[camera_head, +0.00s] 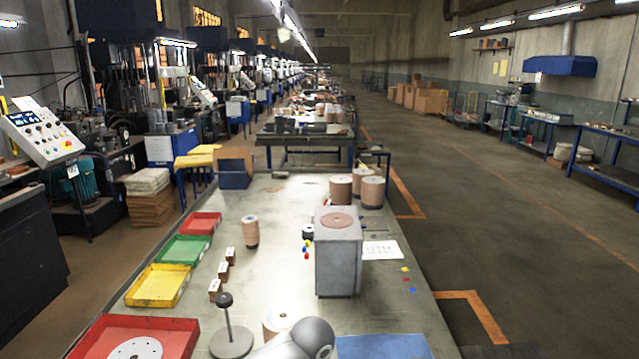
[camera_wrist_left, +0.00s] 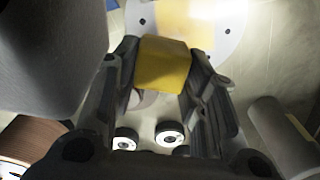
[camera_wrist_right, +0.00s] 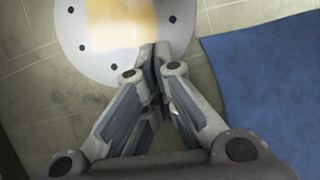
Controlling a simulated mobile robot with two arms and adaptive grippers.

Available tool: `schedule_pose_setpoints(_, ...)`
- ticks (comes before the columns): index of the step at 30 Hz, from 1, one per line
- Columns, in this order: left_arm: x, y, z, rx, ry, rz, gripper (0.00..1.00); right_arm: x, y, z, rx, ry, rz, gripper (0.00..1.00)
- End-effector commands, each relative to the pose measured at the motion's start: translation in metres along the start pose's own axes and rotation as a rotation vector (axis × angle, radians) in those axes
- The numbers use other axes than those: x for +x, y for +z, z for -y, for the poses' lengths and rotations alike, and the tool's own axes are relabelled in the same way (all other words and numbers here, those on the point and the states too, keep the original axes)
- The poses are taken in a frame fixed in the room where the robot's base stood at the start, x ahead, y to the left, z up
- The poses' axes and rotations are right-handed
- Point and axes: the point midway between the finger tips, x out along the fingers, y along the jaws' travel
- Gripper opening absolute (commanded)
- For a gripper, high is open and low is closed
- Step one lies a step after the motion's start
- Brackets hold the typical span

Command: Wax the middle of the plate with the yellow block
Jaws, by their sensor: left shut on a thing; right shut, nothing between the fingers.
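The white round plate (camera_wrist_left: 233,12) with small dark holes along its rim lies on the bench top; it also shows in the right wrist view (camera_wrist_right: 75,52). A yellowish patch covers its middle (camera_wrist_right: 122,22). My left gripper (camera_wrist_left: 162,62) is shut on the yellow block (camera_wrist_left: 163,68), whose far end points toward the plate. I cannot tell whether the block touches the plate. My right gripper (camera_wrist_right: 155,52) is shut and empty, its fingertips at the plate's near rim; contact is unclear. Neither gripper shows in the head view.
A blue mat (camera_wrist_right: 265,75) lies right of the right gripper; it also shows in the head view (camera_head: 385,347). A red tray (camera_head: 180,335) holding a white disc, a yellow tray (camera_head: 158,286), a post on a round base (camera_head: 232,340) and a grey box stand (camera_head: 338,260) occupy the bench.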

Motion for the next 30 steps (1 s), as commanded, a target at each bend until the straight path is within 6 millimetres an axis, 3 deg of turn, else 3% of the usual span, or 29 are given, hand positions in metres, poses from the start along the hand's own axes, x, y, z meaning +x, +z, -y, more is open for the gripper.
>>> schedule_pose_setpoints(14,0.009,0.000,0.002,0.000,0.000,0.000,0.12,0.000,0.000,0.000,0.000,0.000,0.000,0.00)
schedule_pose_setpoints(30,0.009,0.012,0.035,0.000,-0.001,0.001,0.12,0.000,0.000,0.000,0.000,0.000,0.000,0.00)
